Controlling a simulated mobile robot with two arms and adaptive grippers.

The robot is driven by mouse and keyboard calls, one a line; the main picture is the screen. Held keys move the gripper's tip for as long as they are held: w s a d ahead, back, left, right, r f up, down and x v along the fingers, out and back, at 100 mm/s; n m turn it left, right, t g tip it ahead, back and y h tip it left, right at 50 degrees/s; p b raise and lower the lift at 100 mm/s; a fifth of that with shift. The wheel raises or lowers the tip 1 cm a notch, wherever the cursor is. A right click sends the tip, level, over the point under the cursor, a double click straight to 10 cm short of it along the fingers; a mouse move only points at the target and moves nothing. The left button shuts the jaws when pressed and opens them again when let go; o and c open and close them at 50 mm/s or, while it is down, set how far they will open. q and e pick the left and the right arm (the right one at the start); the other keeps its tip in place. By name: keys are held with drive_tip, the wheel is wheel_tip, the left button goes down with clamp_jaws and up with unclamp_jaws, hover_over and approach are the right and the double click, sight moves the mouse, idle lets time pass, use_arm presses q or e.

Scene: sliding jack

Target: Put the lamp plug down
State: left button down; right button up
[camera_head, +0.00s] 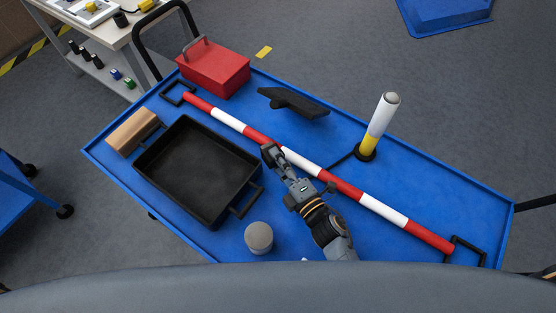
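My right gripper (273,157) reaches up from the bottom middle over the blue cart top, close to the red and white striped bar. Its fingers overlap in this view, and I cannot tell whether they are open or shut. I cannot make out a lamp plug for certain. A thin black line, perhaps a cord, runs from the black base of a white and yellow post (378,125) to a small dark piece (329,187) beside the gripper. I cannot tell whether the gripper touches it. My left gripper is not in view.
The striped bar (232,121) crosses the blue cart top (450,200) diagonally. A black tray (190,165), brown block (131,130), grey round-topped object (259,236), red box (214,70) and black angled object (293,102) stand around. The cart's right part has free room.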

drive_tip(key=shift+o, duration=1.2)
drive_tip(key=shift+f, duration=0.1)
drive_tip(key=shift+r+p, duration=0.4)
drive_tip(key=shift+r, duration=0.05)
drive_tip(key=shift+s+d, duration=0.1)
drive_tip(key=shift+s, duration=0.2)
drive_tip(key=p+v, duration=0.1)
drive_tip(key=v, duration=1)
drive_tip(key=shift+s+d, duration=0.1)
drive_tip(key=shift+d, duration=0.1)
